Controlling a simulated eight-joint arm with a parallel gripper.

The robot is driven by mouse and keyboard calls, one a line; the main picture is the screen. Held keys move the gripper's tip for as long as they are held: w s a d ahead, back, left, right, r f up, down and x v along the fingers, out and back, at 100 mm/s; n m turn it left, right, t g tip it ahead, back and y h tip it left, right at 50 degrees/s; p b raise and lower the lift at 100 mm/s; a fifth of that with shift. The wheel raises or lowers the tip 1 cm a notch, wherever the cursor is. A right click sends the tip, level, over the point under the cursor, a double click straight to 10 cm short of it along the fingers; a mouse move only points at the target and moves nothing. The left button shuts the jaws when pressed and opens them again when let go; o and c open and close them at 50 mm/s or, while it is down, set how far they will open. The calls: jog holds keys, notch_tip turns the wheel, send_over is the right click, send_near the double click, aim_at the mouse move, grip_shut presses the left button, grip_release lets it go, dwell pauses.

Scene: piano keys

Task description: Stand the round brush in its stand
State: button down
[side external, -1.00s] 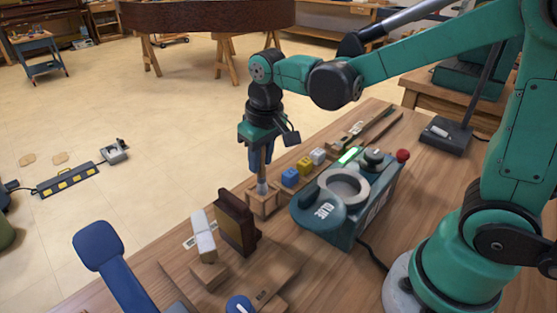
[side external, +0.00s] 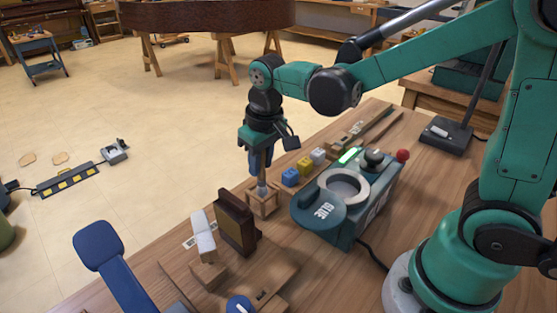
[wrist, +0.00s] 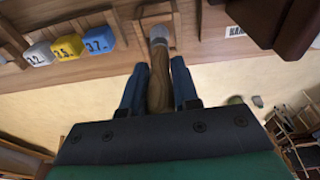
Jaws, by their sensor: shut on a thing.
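The round brush (wrist: 160,82) has a brown wooden handle and a pale grey round lower end. My gripper (side external: 262,160) is shut on its handle, with a blue finger on each side; my gripper (wrist: 157,80) also shows this in the wrist view. The brush (side external: 262,176) is about upright, bristle end down. The stand (side external: 263,206) is a small open wooden box near the far table edge, directly under the brush. The grey end is at the stand's top opening. The bristle tip is hidden, and I cannot tell how deep it sits.
Blue, yellow and white numbered blocks (side external: 305,166) stand in a row right of the stand. A dark brown upright block (side external: 237,222) is close on the stand's left. Open floor lies beyond the table edge.

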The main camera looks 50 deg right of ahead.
jog(key=shift+f, duration=1.4)
dwell(1.1)
jog(key=shift+c, duration=0.8)
grip_release()
jog(key=shift+r, duration=0.1)
jog(key=shift+r, duration=3.45)
jog(key=s+d+t, duration=0.2)
jog(key=s+t, duration=0.3)
jog(key=s, duration=0.2)
